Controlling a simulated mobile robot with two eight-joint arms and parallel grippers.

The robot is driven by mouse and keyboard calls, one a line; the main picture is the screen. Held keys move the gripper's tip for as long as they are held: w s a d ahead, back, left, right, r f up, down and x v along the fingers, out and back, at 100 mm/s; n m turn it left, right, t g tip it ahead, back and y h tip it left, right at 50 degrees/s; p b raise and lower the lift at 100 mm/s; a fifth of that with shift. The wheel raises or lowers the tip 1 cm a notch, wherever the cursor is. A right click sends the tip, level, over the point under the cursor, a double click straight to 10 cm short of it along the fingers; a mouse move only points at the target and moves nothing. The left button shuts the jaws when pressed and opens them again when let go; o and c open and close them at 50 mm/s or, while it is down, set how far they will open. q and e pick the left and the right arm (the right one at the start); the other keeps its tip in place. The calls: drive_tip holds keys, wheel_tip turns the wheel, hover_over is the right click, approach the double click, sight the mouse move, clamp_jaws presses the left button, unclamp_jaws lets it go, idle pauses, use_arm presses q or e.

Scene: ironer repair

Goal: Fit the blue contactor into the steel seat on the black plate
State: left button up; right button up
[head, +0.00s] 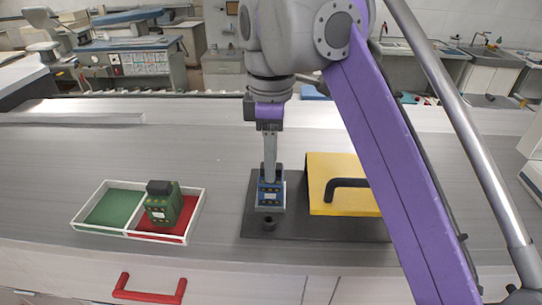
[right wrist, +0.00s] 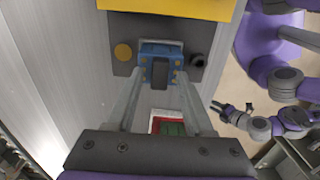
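The blue contactor (head: 270,198) stands upright on the black plate (head: 315,226), near its left end. Light grey metal, seemingly the steel seat, shows along its edges; I cannot tell how deep the contactor sits in it. My right gripper (head: 269,178) reaches straight down over the contactor. In the right wrist view the two fingers of my right gripper (right wrist: 161,80) close on opposite sides of the blue contactor (right wrist: 162,63). My left gripper (right wrist: 232,113) is small in the right wrist view, away from the plate; its opening is unclear.
A yellow box (head: 333,170) with a black handle stands on the plate's right part. A short black post (head: 269,223) stands in front of the contactor. A white tray (head: 96,237) at left has green and red compartments; a green contactor (head: 162,206) sits in the red one.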

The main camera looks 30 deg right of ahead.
drive_tip(key=shift+o, duration=0.4)
wheel_tip(320, 180, up, 6)
drive_tip(key=shift+r+p, duration=0.2)
drive_tip(key=shift+p, duration=0.8)
drive_tip(key=shift+w+r, duration=0.15)
drive_tip(key=shift+r, duration=0.4)
use_arm(q)
drive_tip(key=w+r, duration=0.2)
drive_tip(key=r, duration=0.1)
drive_tip(key=shift+r, duration=0.25)
drive_tip(key=shift+s, duration=0.15)
use_arm(e)
drive_tip(key=shift+s, duration=0.2)
